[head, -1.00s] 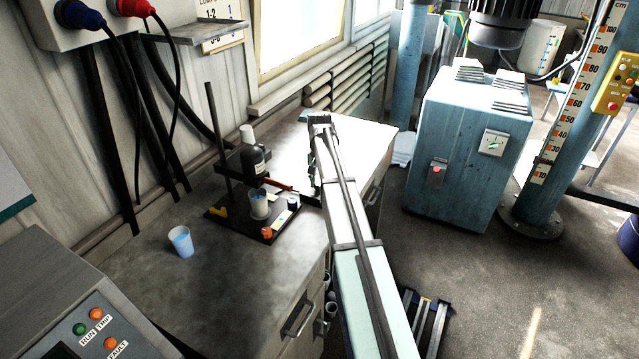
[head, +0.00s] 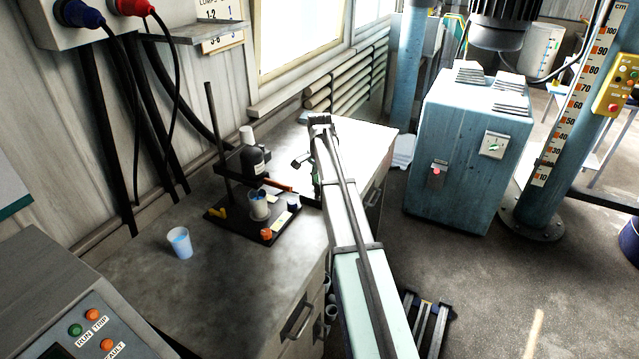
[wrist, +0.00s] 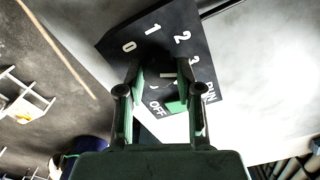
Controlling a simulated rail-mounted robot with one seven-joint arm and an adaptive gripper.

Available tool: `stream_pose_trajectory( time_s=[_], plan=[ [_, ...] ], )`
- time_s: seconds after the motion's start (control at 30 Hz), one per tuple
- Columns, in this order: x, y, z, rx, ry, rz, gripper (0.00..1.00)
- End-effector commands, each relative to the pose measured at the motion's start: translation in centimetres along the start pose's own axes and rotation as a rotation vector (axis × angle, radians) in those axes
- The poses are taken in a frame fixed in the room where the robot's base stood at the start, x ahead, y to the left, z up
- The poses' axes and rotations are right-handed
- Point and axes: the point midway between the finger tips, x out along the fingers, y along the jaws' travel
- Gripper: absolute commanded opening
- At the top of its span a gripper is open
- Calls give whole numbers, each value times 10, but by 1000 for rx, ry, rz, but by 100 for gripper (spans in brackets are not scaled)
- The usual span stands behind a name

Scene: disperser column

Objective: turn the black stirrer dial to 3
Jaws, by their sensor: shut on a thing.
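In the wrist view a black panel (wrist: 172,18) carries the white marks 0, 1, 2 and 3 in an arc, with OFF and RUN lower down by a green switch (wrist: 174,107). The black dial (wrist: 160,57) sits inside this arc, dark against the panel. My gripper (wrist: 162,68) is shut on it, with a fingertip on each side. A short white stroke shows between the fingers, but I cannot tell which number the dial points at. In the head view my arm hides the dial, and my gripper is at the far end of the bench.
A stand with a dark bottle (head: 253,160) and a small beaker (head: 259,207) is left of my arm. A cup of blue liquid (head: 180,242) stands on the bench (head: 225,290). A blue cabinet (head: 460,160) stands to the right across the floor.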

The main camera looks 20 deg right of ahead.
Motion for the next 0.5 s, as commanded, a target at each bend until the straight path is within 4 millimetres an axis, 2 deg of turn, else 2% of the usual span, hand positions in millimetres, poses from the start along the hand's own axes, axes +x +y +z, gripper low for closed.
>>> stream_pose_trajectory(
  time_s=[0.47,0.5],
  plan=[
    [1,1,0,15,-2,3,1],
    [1,1,0,15,-2,3,46]
  ],
)
